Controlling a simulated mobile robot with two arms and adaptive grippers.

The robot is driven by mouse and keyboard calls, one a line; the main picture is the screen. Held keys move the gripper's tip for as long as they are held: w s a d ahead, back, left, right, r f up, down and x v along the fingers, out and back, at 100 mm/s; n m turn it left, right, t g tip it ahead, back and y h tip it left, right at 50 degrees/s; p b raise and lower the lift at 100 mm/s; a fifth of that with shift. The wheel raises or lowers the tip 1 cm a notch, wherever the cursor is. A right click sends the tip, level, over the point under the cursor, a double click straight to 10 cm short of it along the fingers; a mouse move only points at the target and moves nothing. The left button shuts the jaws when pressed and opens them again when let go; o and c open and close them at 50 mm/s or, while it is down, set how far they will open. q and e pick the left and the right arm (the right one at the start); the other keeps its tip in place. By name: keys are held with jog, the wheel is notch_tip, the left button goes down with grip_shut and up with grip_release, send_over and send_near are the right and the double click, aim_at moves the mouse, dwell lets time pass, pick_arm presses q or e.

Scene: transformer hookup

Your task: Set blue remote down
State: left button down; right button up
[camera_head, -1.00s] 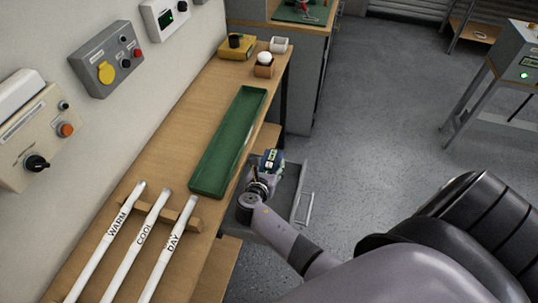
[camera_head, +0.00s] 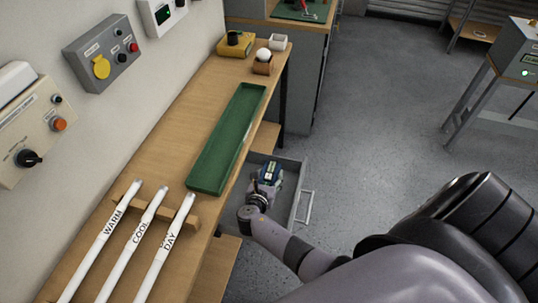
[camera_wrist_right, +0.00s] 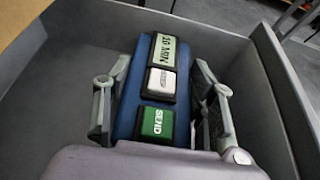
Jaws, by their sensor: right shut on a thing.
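The blue remote (camera_wrist_right: 126,105) is between the fingers of my right gripper (camera_wrist_right: 160,105) in the right wrist view. It has a "10 MIN" label, a white button and a green "SEND" button on its face. My right gripper is shut on it, one finger on each side. Grey walls of an open drawer (camera_wrist_right: 268,75) surround the remote in that view. In the head view the right gripper (camera_head: 266,186) and remote (camera_head: 270,171) are over the open drawer (camera_head: 290,178). Whether the remote touches the drawer floor is not clear. My left gripper is not in view.
The wooden bench (camera_head: 160,165) runs beside the drawer and holds a long green tray (camera_head: 205,181). Three white tubes marked WARM, COOL and DAY (camera_head: 170,240) rest on a wooden rack. A drawer handle (camera_head: 304,208) sticks out on the right. Open floor lies right of it.

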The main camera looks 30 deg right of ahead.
jog(key=o, duration=1.3)
jog(key=shift+c, duration=0.2)
jog(key=shift+r+p, duration=0.2)
jog(key=shift+p, duration=0.1)
jog(key=v, duration=1.2)
